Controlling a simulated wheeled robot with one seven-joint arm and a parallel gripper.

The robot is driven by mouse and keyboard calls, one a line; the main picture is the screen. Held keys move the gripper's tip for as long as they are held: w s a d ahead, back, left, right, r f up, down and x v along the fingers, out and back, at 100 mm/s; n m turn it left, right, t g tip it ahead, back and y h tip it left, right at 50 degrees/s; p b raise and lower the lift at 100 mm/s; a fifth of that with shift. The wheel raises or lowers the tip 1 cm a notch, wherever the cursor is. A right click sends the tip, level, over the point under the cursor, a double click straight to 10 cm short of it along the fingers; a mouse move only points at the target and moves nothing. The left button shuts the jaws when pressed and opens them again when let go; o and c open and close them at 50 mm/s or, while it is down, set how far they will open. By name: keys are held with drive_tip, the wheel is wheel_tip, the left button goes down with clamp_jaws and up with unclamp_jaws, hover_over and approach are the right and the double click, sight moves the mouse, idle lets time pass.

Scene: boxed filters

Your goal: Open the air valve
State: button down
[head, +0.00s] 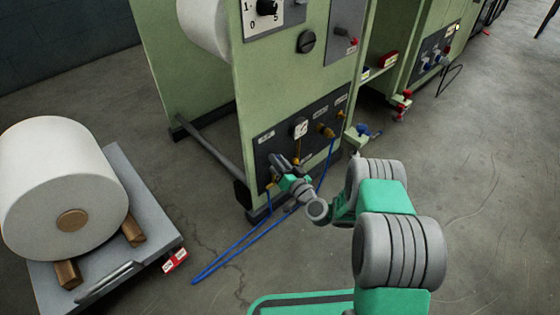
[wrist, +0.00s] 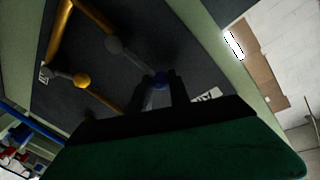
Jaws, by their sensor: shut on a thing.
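The dark panel (head: 305,130) with brass pipes and fittings is on the lower front of the green machine. My gripper (head: 282,165) is at the panel's lower left side in the head view. A brass pipe (wrist: 103,97) runs toward the fingers. In the head view the gripper hides the valve.
Blue hoses (head: 240,243) hang from the panel to the floor. A white roll (head: 60,180) lies on a grey cart (head: 150,215) at the left. A blue-handled fitting (head: 362,130) sticks out at the machine's right edge.

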drive_tip(key=c, duration=1.3)
unclamp_jaws()
drive_tip(key=shift+s+a+f, duration=0.15)
drive_tip(key=shift+a, duration=0.1)
drive_tip(key=shift+c, duration=0.2)
drive_tip(key=shift+o, duration=0.7)
drive_tip(key=shift+d, duration=0.2)
drive_tip(key=p+v, duration=0.2)
drive_tip(key=v, duration=0.5)
drive_tip(key=shift+s+d, duration=0.15)
drive_tip(key=shift+s, duration=0.15)
